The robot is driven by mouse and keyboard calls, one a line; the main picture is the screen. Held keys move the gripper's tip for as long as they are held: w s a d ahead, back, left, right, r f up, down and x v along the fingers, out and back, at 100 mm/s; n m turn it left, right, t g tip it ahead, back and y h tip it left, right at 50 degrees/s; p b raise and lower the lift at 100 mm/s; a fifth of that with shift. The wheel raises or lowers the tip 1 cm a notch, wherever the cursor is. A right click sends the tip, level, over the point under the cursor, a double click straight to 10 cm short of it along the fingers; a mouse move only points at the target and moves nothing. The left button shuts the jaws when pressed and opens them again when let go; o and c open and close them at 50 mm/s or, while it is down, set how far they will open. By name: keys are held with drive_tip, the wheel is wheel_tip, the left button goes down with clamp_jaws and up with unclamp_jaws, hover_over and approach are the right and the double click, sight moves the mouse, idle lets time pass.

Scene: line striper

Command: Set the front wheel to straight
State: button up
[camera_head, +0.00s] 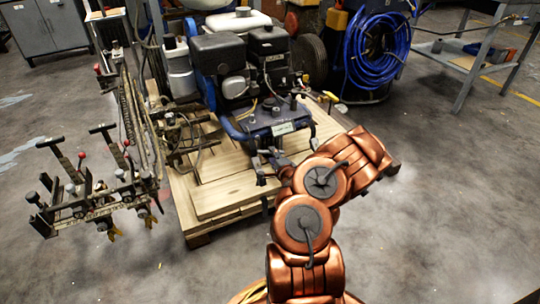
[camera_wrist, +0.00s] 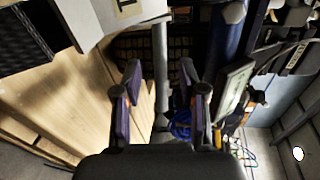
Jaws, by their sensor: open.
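The line striper (camera_head: 240,75) stands on a wooden pallet (camera_head: 225,200), with its engine and blue frame facing me. I cannot make out its front wheel or which way it points in either view. My gripper (camera_wrist: 162,92) is open in the wrist view, with one finger on each side. A grey bar (camera_wrist: 160,65) shows in the gap between the fingers, beyond the tips. I cannot tell how far off it is, and no contact shows.
A rack of levers and spray parts (camera_head: 95,195) juts out to the left of the pallet. A coiled blue hose (camera_head: 375,50) is behind at the right. A metal table (camera_head: 460,60) stands at the far right. The floor (camera_head: 450,180) at the right is clear.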

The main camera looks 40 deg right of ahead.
sight(270, 137)
drive_tip(key=shift+b+x, duration=0.6)
drive_tip(key=shift+x, duration=1.15)
clamp_jaws()
